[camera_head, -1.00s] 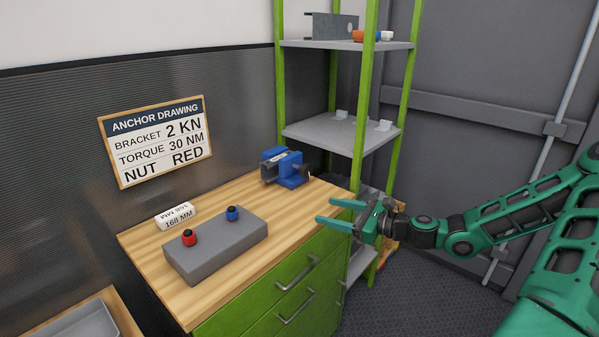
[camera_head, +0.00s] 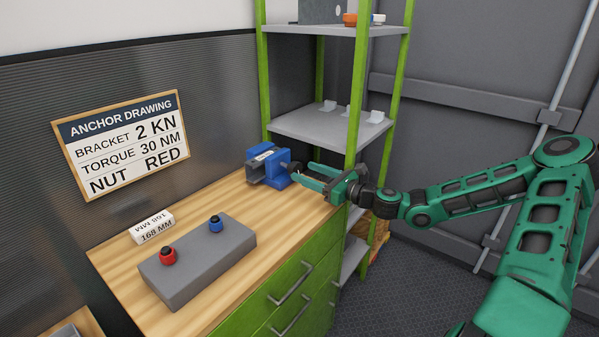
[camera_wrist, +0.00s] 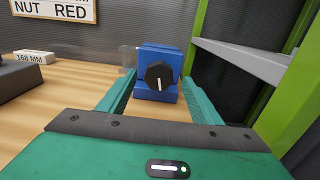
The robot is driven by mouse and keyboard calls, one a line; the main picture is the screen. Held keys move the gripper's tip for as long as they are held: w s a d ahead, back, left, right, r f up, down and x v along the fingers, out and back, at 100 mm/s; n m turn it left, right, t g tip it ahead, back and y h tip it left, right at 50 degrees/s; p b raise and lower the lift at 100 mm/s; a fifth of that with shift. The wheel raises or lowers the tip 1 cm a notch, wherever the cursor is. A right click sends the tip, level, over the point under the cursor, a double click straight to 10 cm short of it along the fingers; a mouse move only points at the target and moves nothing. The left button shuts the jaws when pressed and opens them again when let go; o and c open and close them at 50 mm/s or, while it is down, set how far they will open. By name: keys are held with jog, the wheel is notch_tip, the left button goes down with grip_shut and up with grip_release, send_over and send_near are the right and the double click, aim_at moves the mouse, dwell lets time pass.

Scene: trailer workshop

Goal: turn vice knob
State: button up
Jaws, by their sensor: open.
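The blue vice (camera_head: 268,166) stands at the back right of the wooden bench top. In the wrist view the vice (camera_wrist: 160,57) faces me, with its round black knob (camera_wrist: 158,75) in front and a white line on the knob pointing about straight down. In the head view the dark knob (camera_head: 294,168) shows at the vice's right side. My gripper (camera_head: 309,177) is open, its two green fingers pointing at the knob. In the wrist view the fingers lie left and right of the knob with a gap on each side, and I see no contact.
A grey block (camera_head: 196,265) with a red knob (camera_head: 168,256) and a blue knob (camera_head: 215,223) sits on the bench (camera_head: 120,262), beside a white label block (camera_head: 152,228). A green-post shelf (camera_head: 330,128) rises close behind my gripper. The bench between block and vice is clear.

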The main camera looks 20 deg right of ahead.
aim_at(297, 170)
jog(key=shift+x, duration=1.7)
jog(key=c, duration=1.1)
jog(key=shift+o, duration=0.2)
jog(key=n, duration=0.5)
jog(key=shift+s+a+n, duration=0.1)
jog(key=shift+n, duration=0.3)
jog(key=n, duration=0.4)
jog(key=shift+a+n, duration=0.1)
jog(key=shift+n, duration=0.3)
jog(key=shift+s, duration=0.1)
jog(key=shift+n, duration=0.3)
